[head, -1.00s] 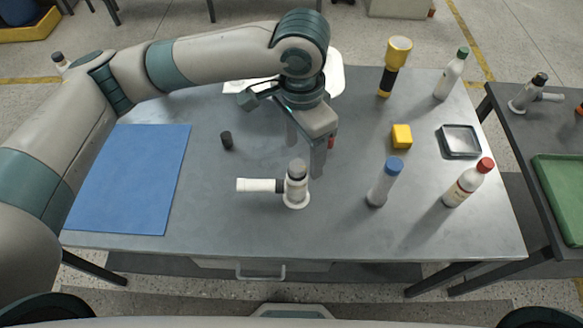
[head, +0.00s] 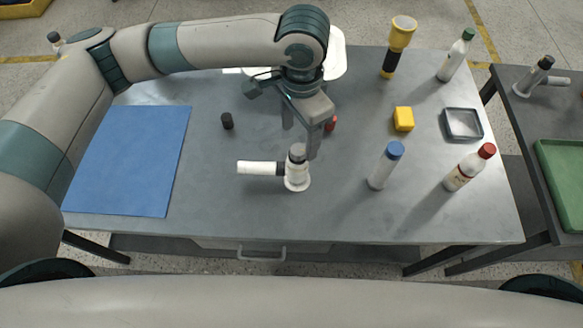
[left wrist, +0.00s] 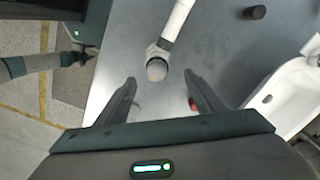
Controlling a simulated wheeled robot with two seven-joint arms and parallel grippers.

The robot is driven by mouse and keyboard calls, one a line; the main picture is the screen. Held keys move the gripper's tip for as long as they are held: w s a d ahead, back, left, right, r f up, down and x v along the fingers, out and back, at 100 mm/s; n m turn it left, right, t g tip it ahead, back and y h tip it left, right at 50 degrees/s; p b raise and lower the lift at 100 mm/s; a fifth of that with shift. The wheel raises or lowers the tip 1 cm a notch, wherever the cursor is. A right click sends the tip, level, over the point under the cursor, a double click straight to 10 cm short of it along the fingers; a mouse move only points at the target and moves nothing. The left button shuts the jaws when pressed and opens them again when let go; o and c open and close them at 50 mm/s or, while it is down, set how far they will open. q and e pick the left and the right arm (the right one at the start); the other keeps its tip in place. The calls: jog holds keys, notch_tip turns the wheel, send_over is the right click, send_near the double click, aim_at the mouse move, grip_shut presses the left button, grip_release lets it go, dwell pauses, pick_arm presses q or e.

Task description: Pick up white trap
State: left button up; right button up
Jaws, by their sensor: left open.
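The white trap (head: 297,178) stands on the grey table, front of centre. It has a grey cap on top and a white side pipe (head: 258,168) pointing left. In the left wrist view the trap (left wrist: 176,22) shows with its grey cap just beyond the fingertips. My left gripper (head: 299,141) is open and empty, pointing down just behind the trap. Its two fingers also show in the left wrist view (left wrist: 160,82), with the cap ahead of the gap between them. I cannot tell whether a finger touches the trap. My right gripper is not in view.
A blue mat (head: 130,160) lies at left, a black cap (head: 227,121) behind the trap. A white basin (left wrist: 290,95) is behind the gripper.

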aim_at(299, 147)
pick_arm(q)
notch_tip(299, 147, down, 7)
jog(key=shift+r+p, duration=0.1)
jog(key=shift+p, duration=0.8)
jog(key=shift+f, duration=0.65)
jog(key=shift+s+f+p, duration=0.15)
jog(key=shift+f+p, duration=0.25)
jog(key=shift+p, duration=0.05)
jog(key=f, duration=0.1)
jog(key=f+p, duration=0.1)
jog(key=f, duration=0.1)
jog(key=shift+s+a, duration=0.15)
jog(key=shift+s, duration=0.1)
jog(key=shift+f+p, duration=0.35)
jog(key=shift+f, duration=0.35)
